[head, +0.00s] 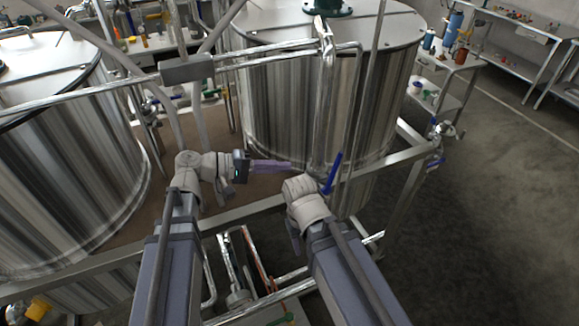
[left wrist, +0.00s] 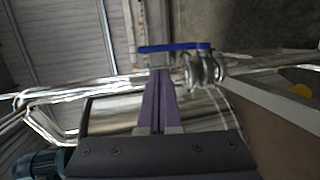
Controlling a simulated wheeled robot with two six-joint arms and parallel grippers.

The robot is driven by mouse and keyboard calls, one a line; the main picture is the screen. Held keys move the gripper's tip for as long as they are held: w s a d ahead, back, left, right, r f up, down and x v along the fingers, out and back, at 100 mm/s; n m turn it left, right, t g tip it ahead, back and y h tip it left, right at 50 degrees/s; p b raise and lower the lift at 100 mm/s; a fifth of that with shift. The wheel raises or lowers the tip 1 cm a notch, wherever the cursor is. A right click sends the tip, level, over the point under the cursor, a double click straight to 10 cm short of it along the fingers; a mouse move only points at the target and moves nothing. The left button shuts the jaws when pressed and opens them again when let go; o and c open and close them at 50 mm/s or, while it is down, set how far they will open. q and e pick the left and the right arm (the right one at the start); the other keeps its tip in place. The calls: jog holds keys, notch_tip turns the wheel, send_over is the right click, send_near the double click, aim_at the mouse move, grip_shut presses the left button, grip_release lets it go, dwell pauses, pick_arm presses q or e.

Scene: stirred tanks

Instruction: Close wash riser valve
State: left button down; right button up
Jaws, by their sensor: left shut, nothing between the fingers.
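The wash riser valve has a blue lever (head: 333,172) that slants upward beside the vertical steel pipe in front of the middle tank. In the left wrist view the blue lever (left wrist: 172,47) lies nearly level, with its metal valve body (left wrist: 204,71) at its right end. My left gripper (head: 288,166) is shut and empty, its purple fingers pointing right toward the riser. In the left wrist view its fingertips (left wrist: 159,74) sit just below the lever in the picture; I cannot tell whether they touch it.
A large steel tank (head: 300,95) stands behind the riser, another tank (head: 65,150) at the left. A steel frame rail (head: 262,205) runs below the grippers, and a horizontal pipe (head: 110,84) crosses above. Another blue-handled valve (head: 436,162) is on the right. The floor at right is clear.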

aim_at(336, 163)
pick_arm(q)
jog(key=b+x, duration=0.2)
jog(key=x, duration=0.9)
jog(key=shift+d+f, duration=0.2)
jog(key=shift+d, duration=0.15)
jog(key=d+y+p, duration=0.1)
jog(key=p, duration=0.1)
jog(key=w+d+r+y+p, duration=0.1)
jog(key=p, duration=0.1)
jog(key=shift+g+p, duration=0.3)
jog(key=shift+p, duration=0.1)
jog(key=shift+w+d+f+n+y, duration=0.15)
jog(key=shift+d+f+y, duration=0.15)
jog(key=shift+d, duration=0.15)
jog(key=shift+w+d+f+n+y, duration=0.15)
jog(key=shift+d+f+y, duration=0.15)
jog(key=shift+d, duration=0.15)
jog(key=shift+a+r+p, duration=0.1)
jog(key=shift+r+p, duration=0.05)
jog(key=shift+p, duration=0.15)
